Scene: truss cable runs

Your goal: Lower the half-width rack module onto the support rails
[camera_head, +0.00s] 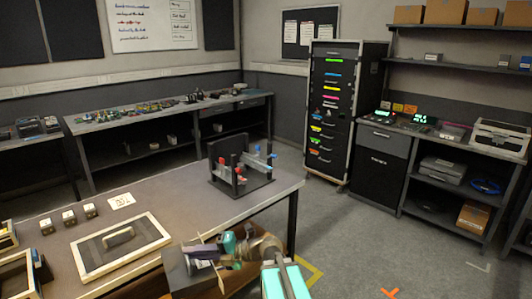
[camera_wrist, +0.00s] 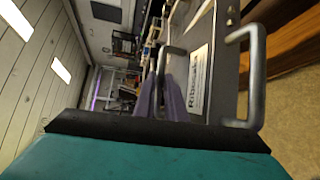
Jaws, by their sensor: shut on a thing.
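The dark grey rack module (camera_head: 182,275) is at the front edge of the near table in the head view. In the wrist view its panel (camera_wrist: 222,65) shows a white label and two metal handles. My gripper (camera_head: 213,251) is at the module's top; in the wrist view its purple-grey fingers (camera_wrist: 172,98) are shut at the left handle (camera_wrist: 163,75). A small black stand (camera_head: 240,178) with upright posts and red and blue parts is on the table's far right corner, apart from the module. I cannot tell whether its bars are the support rails.
A framed tray (camera_head: 91,267) with a dark handled piece lies on the table, left of the module. Several small cubes (camera_head: 68,217) and a white card (camera_head: 121,201) lie behind it. A tall rack cabinet (camera_head: 346,70) stands beyond. The table between tray and stand is clear.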

